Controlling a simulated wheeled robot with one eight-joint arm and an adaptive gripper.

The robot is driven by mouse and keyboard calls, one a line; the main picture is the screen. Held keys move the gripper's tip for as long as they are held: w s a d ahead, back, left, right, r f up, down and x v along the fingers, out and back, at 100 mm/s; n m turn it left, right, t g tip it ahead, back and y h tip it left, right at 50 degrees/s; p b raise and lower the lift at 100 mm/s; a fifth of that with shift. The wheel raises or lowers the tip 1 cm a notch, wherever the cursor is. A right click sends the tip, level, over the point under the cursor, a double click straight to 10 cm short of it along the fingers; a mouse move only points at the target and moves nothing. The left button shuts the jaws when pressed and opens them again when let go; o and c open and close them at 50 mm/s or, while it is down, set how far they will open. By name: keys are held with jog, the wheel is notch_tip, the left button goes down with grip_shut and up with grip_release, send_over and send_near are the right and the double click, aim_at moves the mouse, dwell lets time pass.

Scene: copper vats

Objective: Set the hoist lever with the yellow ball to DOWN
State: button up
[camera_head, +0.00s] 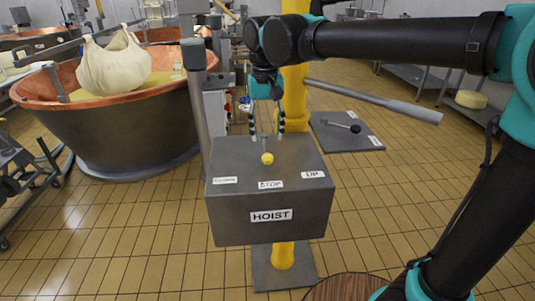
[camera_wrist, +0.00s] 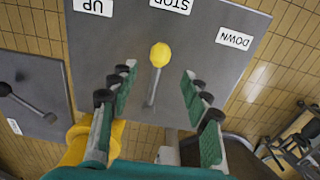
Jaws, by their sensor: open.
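The hoist box (camera_head: 235,215) is a grey box labelled HOIST, with DOWN, STOP and UP labels from left to right in the head view. Its lever with the yellow ball (camera_head: 267,158) points toward the STOP label (camera_head: 270,184). In the wrist view the yellow ball (camera_wrist: 160,54) shows upside down, near STOP, with the DOWN label (camera_wrist: 234,39) to the right and UP to the left. My gripper (camera_head: 266,134) is open above the back of the box, fingers pointing down. In the wrist view its fingers (camera_wrist: 159,74) appear on either side of the lever rod; contact cannot be told.
A second lever with a black ball (camera_head: 355,128) lies on a grey plate (camera_head: 325,140) to the right of the box. A copper vat (camera_head: 110,125) with a hanging white bag stands at left. A yellow post (camera_head: 295,85) rises behind the box. Tiled floor is open at front left.

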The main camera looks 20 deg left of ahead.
aim_at(267, 154)
notch_tip(267, 154, down, 8)
jog(key=shift+d+r, duration=0.1)
dwell(0.4)
grip_shut()
